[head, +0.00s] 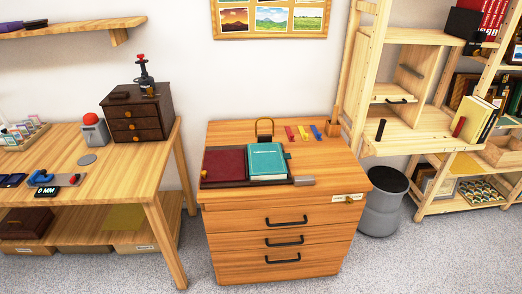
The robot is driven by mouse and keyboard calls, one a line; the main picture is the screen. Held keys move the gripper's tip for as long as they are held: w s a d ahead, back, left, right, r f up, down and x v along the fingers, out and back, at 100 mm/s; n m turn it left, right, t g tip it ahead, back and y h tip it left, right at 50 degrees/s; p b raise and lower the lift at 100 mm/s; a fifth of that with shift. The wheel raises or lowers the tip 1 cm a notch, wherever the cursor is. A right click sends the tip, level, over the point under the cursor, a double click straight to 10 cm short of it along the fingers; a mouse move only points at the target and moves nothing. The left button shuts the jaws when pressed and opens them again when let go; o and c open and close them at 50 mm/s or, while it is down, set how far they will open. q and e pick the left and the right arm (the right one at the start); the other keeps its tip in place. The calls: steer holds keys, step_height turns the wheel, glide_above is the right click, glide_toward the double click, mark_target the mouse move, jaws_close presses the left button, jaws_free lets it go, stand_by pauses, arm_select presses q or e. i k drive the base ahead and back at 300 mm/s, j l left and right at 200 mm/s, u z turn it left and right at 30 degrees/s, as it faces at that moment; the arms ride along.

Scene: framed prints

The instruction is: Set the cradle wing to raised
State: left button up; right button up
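A low dark cradle-like holder (238,184) lies on top of the wooden drawer cabinet in the middle. A flat maroon panel (224,165) fills its left side, and a teal book (266,160) lies on its right side. A grey block-like end (304,181) sticks out at the front right corner. I cannot tell for sure which part is the wing; both sides look nearly flat. Neither of my grippers is in view.
The drawer cabinet (284,205) has a small label and brass knob at its front right. A grey bin (383,202) stands right of the cabinet; a wooden table (150,172) is left.

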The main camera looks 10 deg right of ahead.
mark_target(223, 165)
steer(key=i+j, duration=0.15)
steer(key=i, duration=0.45)
steer(key=i+l, duration=0.4)
steer(key=i, duration=0.15)
